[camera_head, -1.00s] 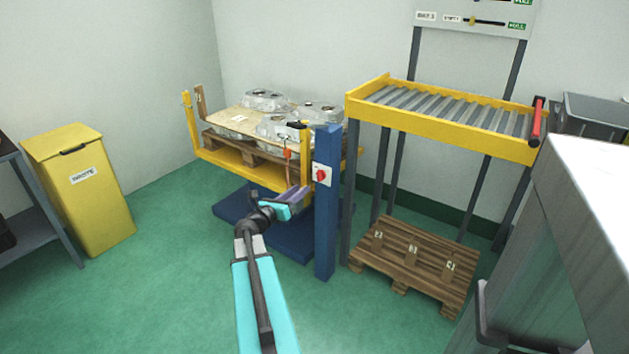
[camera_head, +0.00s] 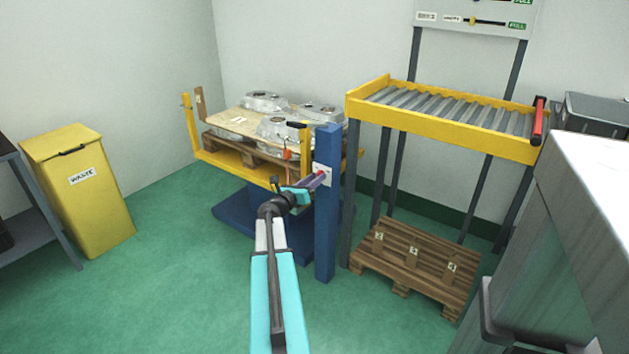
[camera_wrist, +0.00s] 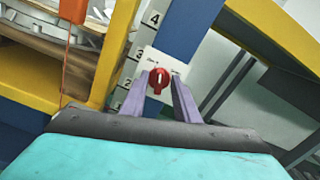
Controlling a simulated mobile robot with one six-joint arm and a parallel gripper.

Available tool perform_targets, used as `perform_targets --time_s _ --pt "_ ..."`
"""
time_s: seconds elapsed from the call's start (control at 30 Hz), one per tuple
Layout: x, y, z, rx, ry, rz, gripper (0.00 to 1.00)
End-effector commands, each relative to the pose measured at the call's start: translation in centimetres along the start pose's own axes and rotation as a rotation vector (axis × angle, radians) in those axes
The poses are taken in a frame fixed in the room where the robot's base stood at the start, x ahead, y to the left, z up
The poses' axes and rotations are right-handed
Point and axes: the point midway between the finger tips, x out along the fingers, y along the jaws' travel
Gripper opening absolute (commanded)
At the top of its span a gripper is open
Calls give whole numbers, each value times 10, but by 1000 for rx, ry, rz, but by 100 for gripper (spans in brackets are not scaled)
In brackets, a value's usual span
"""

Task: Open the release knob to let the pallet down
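The red release knob (camera_wrist: 158,80) sits on a white plate (camera_wrist: 150,66) on the blue post (camera_head: 327,240). My gripper (camera_head: 316,181) has reached the plate in the head view and mostly covers the knob there. In the wrist view its two purple fingers (camera_wrist: 161,84) are apart, one on each side of the knob. A small gap seems to show beside the knob, so I see no firm grip. The pallet (camera_head: 237,147) rests raised on the yellow lift frame (camera_head: 232,172), with several aluminium castings (camera_head: 265,101) on its board.
An orange tag (camera_wrist: 78,62) hangs left of the knob, beside a yellow upright. A number scale (camera_wrist: 153,18) runs along the post. A roller conveyor (camera_head: 440,128) stands right of the post, with an empty pallet (camera_head: 415,262) below. A yellow waste bin (camera_head: 90,205) stands left.

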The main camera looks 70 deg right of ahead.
Motion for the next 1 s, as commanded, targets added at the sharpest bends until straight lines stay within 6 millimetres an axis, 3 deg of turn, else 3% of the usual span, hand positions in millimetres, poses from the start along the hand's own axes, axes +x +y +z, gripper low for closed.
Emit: perform_targets --time_s 0.2,0.37,1.0 --pt "0 0 0 0 0 0 26" --pt "0 0 0 0 0 0 0" --pt "-1 -1 -1 120 -1 -2 0"
